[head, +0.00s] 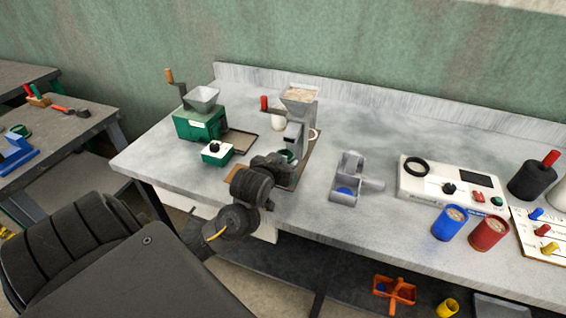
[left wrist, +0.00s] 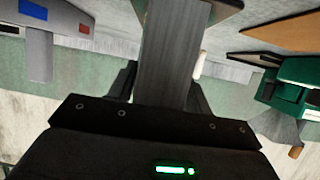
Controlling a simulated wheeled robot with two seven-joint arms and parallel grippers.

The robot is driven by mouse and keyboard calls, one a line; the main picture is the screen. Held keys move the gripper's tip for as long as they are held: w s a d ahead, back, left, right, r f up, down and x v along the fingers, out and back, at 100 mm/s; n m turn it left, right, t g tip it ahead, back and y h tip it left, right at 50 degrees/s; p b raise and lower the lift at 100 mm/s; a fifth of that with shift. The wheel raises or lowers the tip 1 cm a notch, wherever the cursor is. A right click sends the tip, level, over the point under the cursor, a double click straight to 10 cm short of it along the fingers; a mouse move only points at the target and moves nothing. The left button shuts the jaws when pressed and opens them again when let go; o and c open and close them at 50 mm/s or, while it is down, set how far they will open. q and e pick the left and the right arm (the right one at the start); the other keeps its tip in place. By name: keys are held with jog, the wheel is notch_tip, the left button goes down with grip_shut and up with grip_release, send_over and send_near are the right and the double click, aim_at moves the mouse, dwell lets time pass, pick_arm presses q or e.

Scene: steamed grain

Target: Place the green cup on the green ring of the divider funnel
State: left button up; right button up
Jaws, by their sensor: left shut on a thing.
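My left gripper (head: 290,150) reaches in from the left to the middle of the table, in front of the grey hopper stand. In the left wrist view the gripper is shut on a grey upright bar (left wrist: 166,55), which stands between its fingers. A grey hopper (head: 299,93) with grain sits on the stand above. I cannot say for certain which part is the divider funnel. My right gripper is not in view.
A green mill (head: 198,123) and a small green box (head: 217,154) stand left.

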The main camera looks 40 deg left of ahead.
pick_arm(q)
jog(key=shift+f, duration=0.15)
jog(key=o, duration=1)
jog(key=shift+c, duration=0.2)
jog(key=shift+r, duration=0.2)
jog(key=p+v, duration=0.7)
jog(key=v, duration=0.5)
jog(key=shift+p, duration=0.35)
jog(key=shift+a+f, duration=0.1)
